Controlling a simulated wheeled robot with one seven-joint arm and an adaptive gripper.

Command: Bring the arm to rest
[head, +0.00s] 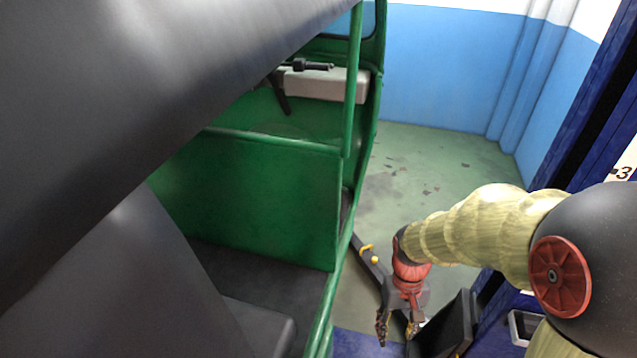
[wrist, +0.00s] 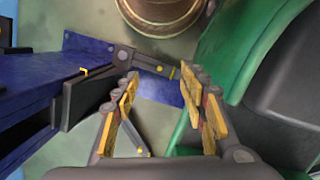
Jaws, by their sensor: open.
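My arm, with its pale yellow-green cover, reaches in from the right in the head view. My gripper (head: 397,335) points downward beside the green rickshaw (head: 270,200). In the wrist view my gripper (wrist: 165,110) has its two yellow-padded fingers spread apart, with nothing between them. The rickshaw's green edge (wrist: 225,70) is close to the right finger in the wrist view. A dark hinged lift arm (wrist: 140,62) with yellow parts lies beyond the fingertips and shows in the head view too (head: 368,257).
A blue lift post (head: 610,110) stands at the right. A blue beam (wrist: 40,90) and a dark block (wrist: 85,100) are left of the fingers. The rickshaw's dark seat (head: 190,270) is at the left. Greenish floor (head: 430,165) is open toward the blue wall (head: 440,70).

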